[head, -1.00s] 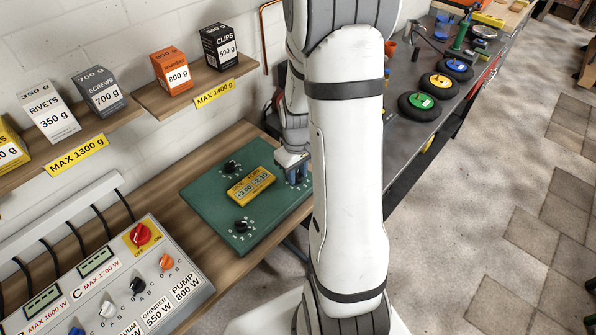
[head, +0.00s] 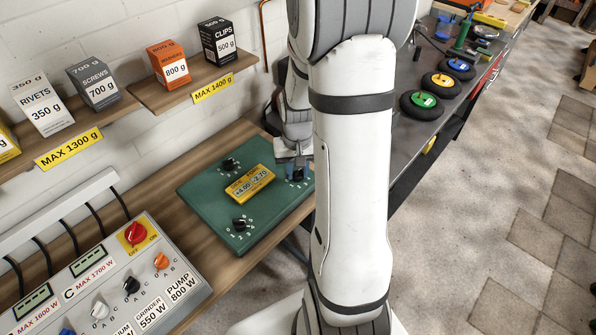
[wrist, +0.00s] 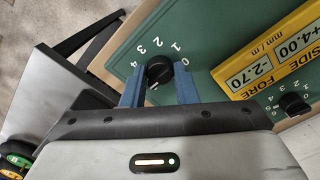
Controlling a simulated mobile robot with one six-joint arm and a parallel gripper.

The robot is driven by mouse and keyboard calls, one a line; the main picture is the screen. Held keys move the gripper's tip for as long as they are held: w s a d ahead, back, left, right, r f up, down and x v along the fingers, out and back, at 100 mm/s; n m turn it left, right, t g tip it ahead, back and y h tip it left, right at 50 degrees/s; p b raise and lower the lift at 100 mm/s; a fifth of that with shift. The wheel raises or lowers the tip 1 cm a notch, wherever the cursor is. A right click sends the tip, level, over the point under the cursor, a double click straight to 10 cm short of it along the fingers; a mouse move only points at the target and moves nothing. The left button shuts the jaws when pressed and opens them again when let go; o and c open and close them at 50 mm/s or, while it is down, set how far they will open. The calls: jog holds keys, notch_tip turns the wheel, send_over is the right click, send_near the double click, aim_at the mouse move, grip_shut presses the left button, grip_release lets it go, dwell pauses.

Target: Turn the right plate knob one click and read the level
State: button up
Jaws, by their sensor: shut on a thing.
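The green plate (head: 205,200) lies on the wooden bench and carries black knobs with number scales. My gripper (head: 297,172) is at its right corner, partly hidden behind my arm in the head view. In the wrist view my gripper (wrist: 158,84) has its two blue fingers on either side of the right plate knob (wrist: 159,68), shut on it. Numbers 0 to 4 ring this knob; I cannot tell which one it points to. The yellow level (head: 249,184) reads SIDE +4.00 and FORE -2.70 mm/m, clearest in the wrist view (wrist: 285,50).
Another plate knob (head: 231,164) sits at the back and one (head: 241,224) at the front. A switch panel (head: 130,285) stands at lower left. Shelves with boxes (head: 168,65) hang above. Wheels (head: 422,103) lie on the grey bench at right.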

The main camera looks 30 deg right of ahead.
aim_at(297, 171)
jog(key=shift+m, duration=0.9)
jog(key=o, duration=1)
jog(key=shift+r+b, duration=0.55)
jog(key=shift+r, duration=3.4)
